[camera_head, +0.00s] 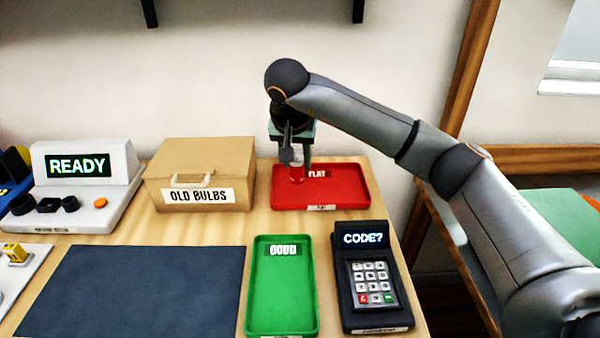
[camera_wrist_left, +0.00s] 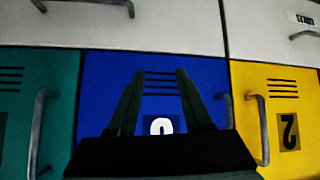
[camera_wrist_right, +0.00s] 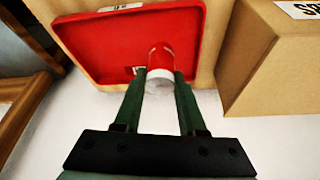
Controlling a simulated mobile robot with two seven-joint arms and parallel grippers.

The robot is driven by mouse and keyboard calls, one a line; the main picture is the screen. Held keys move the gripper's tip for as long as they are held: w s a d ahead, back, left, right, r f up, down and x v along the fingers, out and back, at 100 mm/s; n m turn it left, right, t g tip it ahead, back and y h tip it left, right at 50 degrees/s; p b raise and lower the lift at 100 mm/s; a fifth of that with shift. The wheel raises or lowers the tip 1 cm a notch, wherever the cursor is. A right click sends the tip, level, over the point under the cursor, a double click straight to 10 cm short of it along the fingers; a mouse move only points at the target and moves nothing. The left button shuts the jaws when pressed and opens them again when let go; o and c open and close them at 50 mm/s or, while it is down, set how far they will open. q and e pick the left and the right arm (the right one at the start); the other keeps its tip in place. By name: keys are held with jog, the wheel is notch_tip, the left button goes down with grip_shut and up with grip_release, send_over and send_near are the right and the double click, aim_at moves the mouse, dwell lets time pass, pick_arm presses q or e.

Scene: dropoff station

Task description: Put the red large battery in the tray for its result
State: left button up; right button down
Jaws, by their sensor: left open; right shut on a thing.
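The red battery (camera_wrist_right: 160,58) is between the fingers of my right gripper (camera_wrist_right: 160,88) in the right wrist view, with a pale end toward the wrist. In the head view, my right gripper (camera_head: 296,160) is over the left part of the red FLAT tray (camera_head: 340,200), which also shows in the right wrist view (camera_wrist_right: 100,45). I cannot tell if the battery touches the tray floor. The green GOOD tray (camera_head: 283,300) is empty in front of it. My left gripper (camera_wrist_left: 160,90) is open and empty, facing cabinet doors.
A cardboard OLD BULBS box (camera_head: 205,165) stands close left of the red tray. A tester reading READY (camera_head: 85,180) is at the left. A keypad showing CODE? (camera_head: 370,285) stands right of the green tray. A dark mat (camera_head: 135,290) lies bare.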

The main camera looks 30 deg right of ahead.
aim_at(300, 173)
jog(key=shift+w+d+f, duration=0.1)
jog(key=shift+d+f, duration=0.15)
jog(key=shift+f, duration=0.1)
jog(key=shift+w+d+f, duration=0.1)
jog(key=shift+d+f, duration=0.05)
jog(key=shift+f, duration=1.55)
jog(key=shift+c, duration=2.4)
grip_release()
jog(key=shift+f, duration=0.1)
jog(key=v, duration=1.2)
